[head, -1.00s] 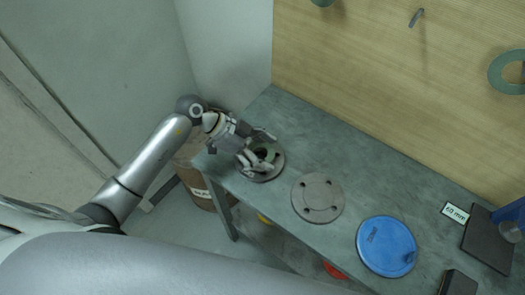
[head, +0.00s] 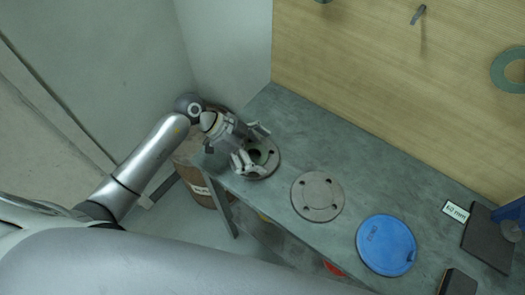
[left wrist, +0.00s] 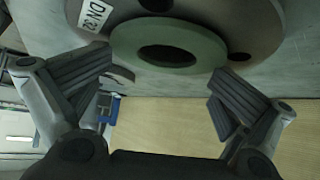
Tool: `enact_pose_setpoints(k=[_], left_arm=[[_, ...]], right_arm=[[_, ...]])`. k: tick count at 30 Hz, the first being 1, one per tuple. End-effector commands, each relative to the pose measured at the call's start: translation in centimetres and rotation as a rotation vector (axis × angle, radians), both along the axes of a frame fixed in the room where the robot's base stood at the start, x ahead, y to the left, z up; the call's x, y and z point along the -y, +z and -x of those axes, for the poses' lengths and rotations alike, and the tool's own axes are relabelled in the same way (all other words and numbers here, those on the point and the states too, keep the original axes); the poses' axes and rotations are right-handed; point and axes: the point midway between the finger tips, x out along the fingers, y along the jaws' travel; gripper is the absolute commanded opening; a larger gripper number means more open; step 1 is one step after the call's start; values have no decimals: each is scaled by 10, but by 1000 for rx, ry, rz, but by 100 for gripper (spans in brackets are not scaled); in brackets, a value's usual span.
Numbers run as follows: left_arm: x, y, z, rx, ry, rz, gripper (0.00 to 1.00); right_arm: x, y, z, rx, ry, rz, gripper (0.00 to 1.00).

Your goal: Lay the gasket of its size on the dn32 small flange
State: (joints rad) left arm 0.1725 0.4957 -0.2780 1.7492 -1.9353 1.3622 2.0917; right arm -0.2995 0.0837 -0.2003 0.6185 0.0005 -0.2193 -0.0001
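The DN32 small flange (head: 274,160) is a grey bolted disc at the left end of the bench. It fills the top of the left wrist view (left wrist: 255,22), with a white "DN 32" label (left wrist: 95,14). A green ring gasket (left wrist: 170,29) lies on its middle, around the bore, and looks flat. My left gripper (head: 254,150) is at the flange's left side. In the left wrist view its two fingers (left wrist: 162,92) are spread wide, one on each side of the gasket, with nothing between them. My right gripper is not seen.
A second grey flange disc (head: 317,196) and a blue round cover (head: 386,245) lie along the bench (head: 335,150). A dark block (head: 488,238) and a "62 mm" card (head: 455,211) are at right. A green gasket (head: 503,66) hangs on the wooden board beside a bare hook (head: 419,14).

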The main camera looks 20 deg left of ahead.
Motion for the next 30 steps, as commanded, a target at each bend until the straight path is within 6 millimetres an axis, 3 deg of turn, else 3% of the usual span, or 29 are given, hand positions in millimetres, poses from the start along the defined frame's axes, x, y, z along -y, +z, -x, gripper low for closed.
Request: enact_pose_setpoints(k=[15, 21, 30], left_arm=[[-66, 70, 13, 4, 1, -1, 92], [-77, 83, 16, 4, -1, 2, 92], [-77, 84, 16, 4, -1, 4, 92]], right_arm=[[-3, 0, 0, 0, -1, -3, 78], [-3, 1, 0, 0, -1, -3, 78], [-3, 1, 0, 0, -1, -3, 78]])
